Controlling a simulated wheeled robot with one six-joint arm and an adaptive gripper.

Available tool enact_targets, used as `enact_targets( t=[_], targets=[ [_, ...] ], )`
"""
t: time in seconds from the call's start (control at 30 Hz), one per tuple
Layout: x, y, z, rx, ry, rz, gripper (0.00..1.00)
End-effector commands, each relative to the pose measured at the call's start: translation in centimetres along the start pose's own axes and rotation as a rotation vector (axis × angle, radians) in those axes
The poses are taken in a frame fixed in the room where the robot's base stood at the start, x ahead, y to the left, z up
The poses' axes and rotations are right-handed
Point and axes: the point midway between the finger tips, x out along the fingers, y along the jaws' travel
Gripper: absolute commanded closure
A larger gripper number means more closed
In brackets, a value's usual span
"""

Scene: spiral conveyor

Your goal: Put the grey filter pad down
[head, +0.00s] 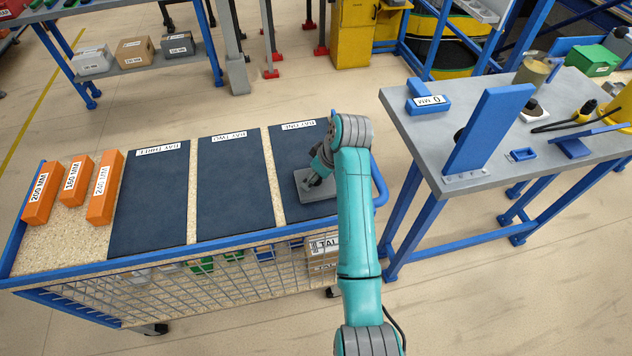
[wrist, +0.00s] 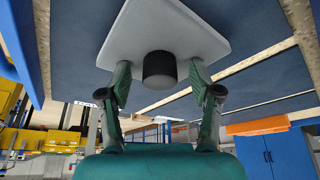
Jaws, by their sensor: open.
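The grey filter pad (head: 318,190) lies on the dark mat labelled BAY ONE (head: 296,150), near its right side, in the head view. In the wrist view the pad (wrist: 165,28) is a pale plate with a short black knob (wrist: 159,70) at its middle. My gripper (wrist: 160,80) is open, one finger on each side of the knob, with clear gaps to it. In the head view my gripper (head: 318,178) is right at the pad, and my arm hides part of the pad and mat.
Mats BAY TWO (head: 232,185) and BAY THREE (head: 150,200) are bare. Orange blocks (head: 103,188) stand at the cart's left end. The cart's blue rail (head: 378,180) is close right of my arm. A grey workbench (head: 430,125) with a blue upright plate (head: 488,128) stands further right.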

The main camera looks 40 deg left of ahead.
Motion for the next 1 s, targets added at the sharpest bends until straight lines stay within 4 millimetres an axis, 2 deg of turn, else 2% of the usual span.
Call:
enact_targets(
  t=[0.1, 0.3, 0.37, 0.63, 0.73, 1.0],
  targets=[
    [0.0, 0.0, 0.0, 0.000, 0.000, 0.000, 0.36],
    [0.0, 0.0, 0.0, 0.000, 0.000, 0.000, 0.86],
    [0.0, 0.0, 0.0, 0.000, 0.000, 0.000, 1.00],
    [0.0, 0.0, 0.0, 0.001, -0.001, 0.000, 1.00],
    [-0.6, 0.1, -0.2, 0.000, 0.000, 0.001, 1.00],
    [-5.0, 0.1, -2.1, -0.001, 0.002, 0.003, 1.00]
  ],
)
